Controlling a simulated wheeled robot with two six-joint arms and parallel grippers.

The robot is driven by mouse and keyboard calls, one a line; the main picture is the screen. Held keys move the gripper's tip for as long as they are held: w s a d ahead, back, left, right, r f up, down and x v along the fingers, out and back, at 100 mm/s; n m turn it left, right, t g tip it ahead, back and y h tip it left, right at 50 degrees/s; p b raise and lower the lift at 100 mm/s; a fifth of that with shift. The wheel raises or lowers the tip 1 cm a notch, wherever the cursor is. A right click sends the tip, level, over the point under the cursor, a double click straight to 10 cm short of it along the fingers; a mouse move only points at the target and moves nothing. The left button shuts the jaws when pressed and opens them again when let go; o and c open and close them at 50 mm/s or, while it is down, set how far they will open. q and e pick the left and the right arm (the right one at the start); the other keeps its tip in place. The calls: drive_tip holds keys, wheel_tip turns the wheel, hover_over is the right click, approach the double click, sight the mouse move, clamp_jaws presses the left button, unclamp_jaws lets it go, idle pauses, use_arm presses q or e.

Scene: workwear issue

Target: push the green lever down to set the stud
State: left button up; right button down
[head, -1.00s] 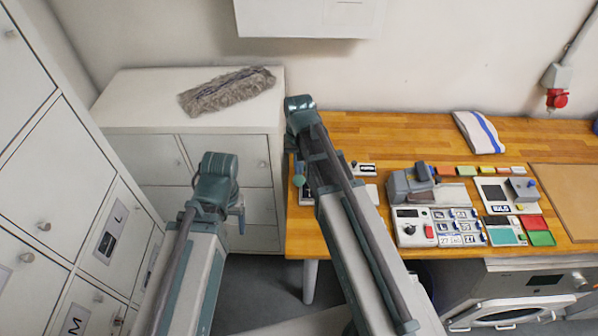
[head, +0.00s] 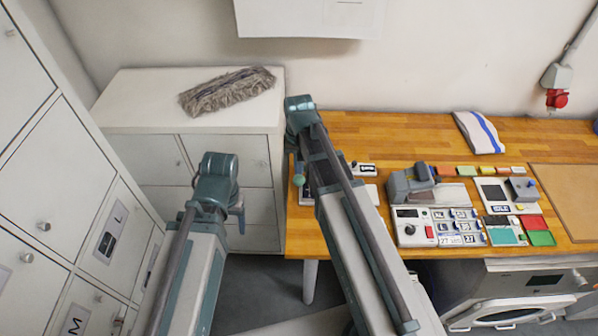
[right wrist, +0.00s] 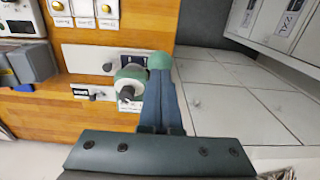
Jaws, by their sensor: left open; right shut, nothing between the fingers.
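The green lever's round knob (right wrist: 158,60) shows in the right wrist view, at the tips of my right gripper. A green knob (head: 299,181) also shows in the head view at the table's left edge. My right gripper (right wrist: 160,74) is shut and empty, its blue fingers at or over the knob; I cannot tell whether they touch it. A green-and-white round part (right wrist: 130,82) with a dark tip sits just left of the fingers. The stud cannot be made out. My right arm hides most of the device in the head view. My left gripper (head: 238,217) is open and empty, left of the table.
The wooden table (head: 390,145) carries a grey device (head: 408,187), small label panels (head: 460,228) and a folded striped cloth (head: 479,132). White lockers (head: 55,180) stand close at left. A grey fluffy item (head: 227,91) lies on the low cabinet (head: 130,92).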

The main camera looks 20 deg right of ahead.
drive_tip(key=shift+f, duration=0.25)
drive_tip(key=shift+f+b, duration=0.65)
drive_tip(key=shift+b, duration=0.2)
drive_tip(key=shift+r, duration=0.1)
